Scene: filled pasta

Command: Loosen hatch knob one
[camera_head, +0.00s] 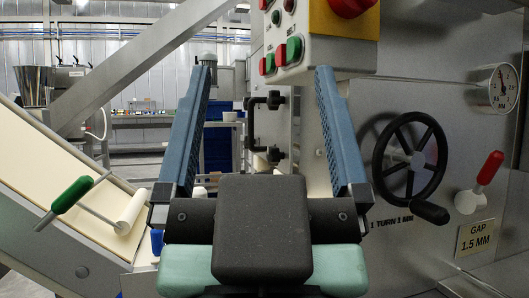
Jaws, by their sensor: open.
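My gripper (266,68) is in the middle of the view, its two blue ribbed fingers wide apart and nothing held between them. Beyond the fingers, on the side of the grey machine, is a black bracket-like handle (250,125). Beside it are an upper dark knob (276,100) and a lower dark knob (274,155). They appear between my fingers in the picture, apart from them. No label shows which is hatch knob one. The hatch's outline is not clear.
A control box (325,52) with coloured buttons overhangs at the upper right. A black handwheel (410,156), a red-tipped lever (485,172) and a dial (497,87) are on the right panel.

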